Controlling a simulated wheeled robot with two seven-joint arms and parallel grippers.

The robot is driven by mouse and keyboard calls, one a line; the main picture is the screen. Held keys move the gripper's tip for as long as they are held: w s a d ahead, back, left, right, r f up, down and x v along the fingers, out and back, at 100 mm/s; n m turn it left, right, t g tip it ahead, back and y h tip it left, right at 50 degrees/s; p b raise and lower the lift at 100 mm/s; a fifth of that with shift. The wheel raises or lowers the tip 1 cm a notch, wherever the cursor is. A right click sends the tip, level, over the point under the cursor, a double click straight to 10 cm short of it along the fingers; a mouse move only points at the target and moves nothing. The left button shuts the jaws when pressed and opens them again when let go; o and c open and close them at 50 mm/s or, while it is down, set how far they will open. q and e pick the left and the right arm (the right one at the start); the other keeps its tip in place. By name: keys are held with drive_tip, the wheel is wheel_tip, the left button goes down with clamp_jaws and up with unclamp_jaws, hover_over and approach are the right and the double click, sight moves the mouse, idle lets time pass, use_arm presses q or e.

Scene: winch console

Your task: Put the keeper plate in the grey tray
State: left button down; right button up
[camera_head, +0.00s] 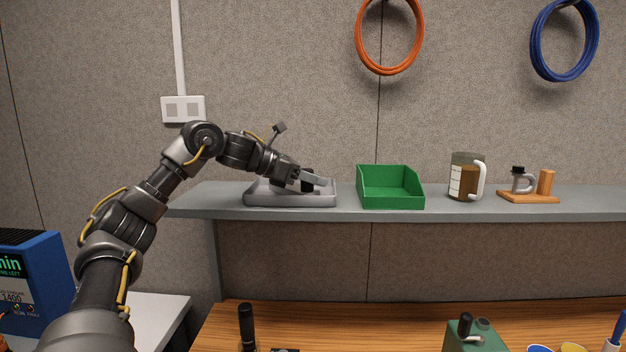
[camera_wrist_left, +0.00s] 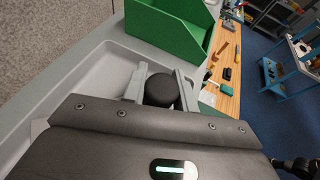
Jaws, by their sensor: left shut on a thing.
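The grey tray (camera_head: 290,200) stands at the left end of the grey shelf. In the left wrist view its pale rim and floor (camera_wrist_left: 98,80) show beneath my gripper. My left gripper (camera_head: 313,179) is over the tray, its fingers pointing right. In the left wrist view the fingers (camera_wrist_left: 160,88) are shut on a black, round-topped piece (camera_wrist_left: 159,90), which I take to be the keeper plate's knob. The black piece also shows in the head view (camera_head: 307,181). Its underside is hidden, so I cannot tell whether it touches the tray.
A green bin (camera_head: 391,201) stands just right of the tray. Further right on the shelf are a brown-filled jug (camera_head: 465,178) and a wooden stand (camera_head: 530,196) with a grey part. A wooden bench (camera_head: 370,323) with a green box (camera_head: 472,337) lies below.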

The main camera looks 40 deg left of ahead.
use_arm(q)
drive_tip(key=shift+d+f, duration=0.1)
drive_tip(key=c, duration=1.1)
unclamp_jaws()
drive_tip(key=shift+f, duration=0.1)
drive_tip(key=shift+s+r, duration=0.1)
drive_tip(key=shift+r, duration=0.1)
drive_tip(key=v, duration=1)
drive_tip(key=shift+s+a+r, duration=0.2)
drive_tip(key=shift+s+a, duration=0.05)
drive_tip(key=shift+s+a+r, duration=0.15)
drive_tip(key=shift+s+a, duration=0.15)
drive_tip(key=shift+s, duration=0.2)
